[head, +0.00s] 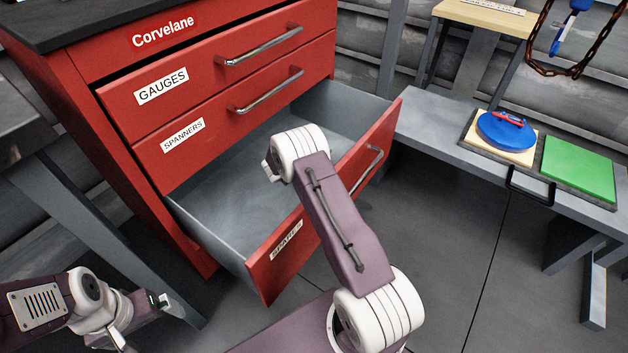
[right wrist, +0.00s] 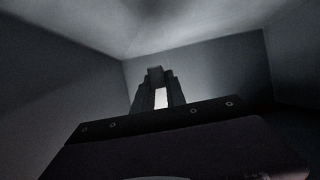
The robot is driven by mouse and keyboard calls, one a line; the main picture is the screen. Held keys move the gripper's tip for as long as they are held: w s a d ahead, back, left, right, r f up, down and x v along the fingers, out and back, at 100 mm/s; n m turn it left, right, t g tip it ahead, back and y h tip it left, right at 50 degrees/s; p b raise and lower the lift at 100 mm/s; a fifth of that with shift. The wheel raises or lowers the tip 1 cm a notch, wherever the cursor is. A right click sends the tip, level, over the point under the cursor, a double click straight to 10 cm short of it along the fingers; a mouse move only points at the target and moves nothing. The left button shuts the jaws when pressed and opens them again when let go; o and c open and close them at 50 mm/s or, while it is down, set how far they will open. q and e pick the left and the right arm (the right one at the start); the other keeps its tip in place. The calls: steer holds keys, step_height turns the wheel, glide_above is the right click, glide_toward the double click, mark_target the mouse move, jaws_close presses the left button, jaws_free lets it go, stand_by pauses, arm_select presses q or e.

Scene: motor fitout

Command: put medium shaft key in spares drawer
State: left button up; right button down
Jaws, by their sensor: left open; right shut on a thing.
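The spares drawer (head: 223,231) is the lowest drawer of the red cabinet and is pulled out, with its grey inside visible. My right arm reaches over its front into it, and the right gripper is hidden in the head view. In the right wrist view my right gripper (right wrist: 157,88) is shut on a small dark block, seemingly the medium shaft key (right wrist: 155,74), among the drawer's grey walls. Whether the key touches the floor or a wall I cannot tell. My left gripper (head: 138,322) is open and empty at the lower left, outside the drawer.
The gauges drawer (head: 205,82) and spanners drawer (head: 225,118) above are shut. A low grey bench (head: 440,130) at the right bears a blue disc (head: 505,131) with a red item on it, and a green pad (head: 578,170). A grey table leg (head: 110,235) stands left of the cabinet.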

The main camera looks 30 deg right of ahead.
step_height(320, 180, down, 5)
steer(key=shift+r+b, duration=0.1)
steer(key=shift+b, duration=1)
steer(key=shift+r, duration=0.1)
step_height(320, 180, down, 4)
steer(key=b, duration=0.2)
steer(key=shift+r+b, duration=0.1)
steer(key=shift+b, duration=0.2)
steer(key=shift+r, duration=0.15)
steer(key=c, duration=1.4)
jaws_free()
steer(key=shift+f, duration=0.2)
arm_select(q)
step_height(320, 180, down, 6)
steer(key=shift+r, duration=0.15)
arm_select(e)
steer(key=shift+o, duration=0.2)
steer(key=shift+r, duration=0.1)
